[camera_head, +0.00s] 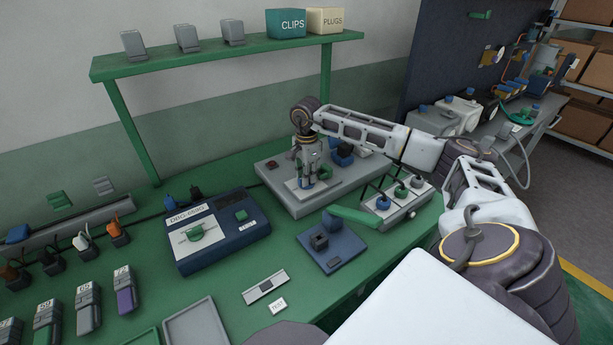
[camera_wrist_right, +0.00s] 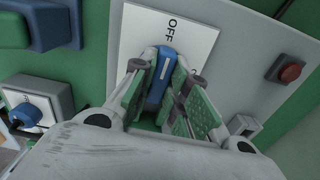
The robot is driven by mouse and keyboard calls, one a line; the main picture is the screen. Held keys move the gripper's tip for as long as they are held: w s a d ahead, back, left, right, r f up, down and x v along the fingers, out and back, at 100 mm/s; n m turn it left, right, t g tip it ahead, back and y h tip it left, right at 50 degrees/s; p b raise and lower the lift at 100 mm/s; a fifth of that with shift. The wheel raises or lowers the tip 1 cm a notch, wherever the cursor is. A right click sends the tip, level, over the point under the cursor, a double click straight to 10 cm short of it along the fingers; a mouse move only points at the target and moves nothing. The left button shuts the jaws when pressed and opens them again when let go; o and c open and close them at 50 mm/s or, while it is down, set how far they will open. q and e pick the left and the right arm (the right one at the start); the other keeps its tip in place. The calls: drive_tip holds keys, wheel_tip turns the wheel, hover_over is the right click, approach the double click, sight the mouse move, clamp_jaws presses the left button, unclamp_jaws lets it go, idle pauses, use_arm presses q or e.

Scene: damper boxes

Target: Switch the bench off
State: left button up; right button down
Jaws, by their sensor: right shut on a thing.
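A grey panel box (camera_head: 322,197) stands at the back of the green bench, with a white plate (camera_head: 292,187) on top. My right gripper (camera_head: 308,181) reaches down over this plate from the right. In the right wrist view, the plate (camera_wrist_right: 205,42) bears the word OFF, and a blue switch handle (camera_wrist_right: 164,72) with a white line stands between the green finger pads of my right gripper (camera_wrist_right: 160,100). The fingers are shut on the handle. The white line points roughly toward OFF. The handle's base is hidden by the fingers. My left gripper is not in view.
A red button (camera_wrist_right: 290,73) sits on the panel beside the plate. A box with several knobs (camera_head: 397,200) and a green bar (camera_head: 356,216) stand in front of the panel. A blue tester (camera_head: 218,232) is to the left. A green shelf (camera_head: 225,57) spans the back.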

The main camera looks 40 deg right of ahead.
drive_tip(key=shift+r+n, duration=0.1)
drive_tip(key=shift+n, duration=0.2)
drive_tip(key=c, duration=1.4)
unclamp_jaws()
drive_tip(key=shift+r, duration=5.95)
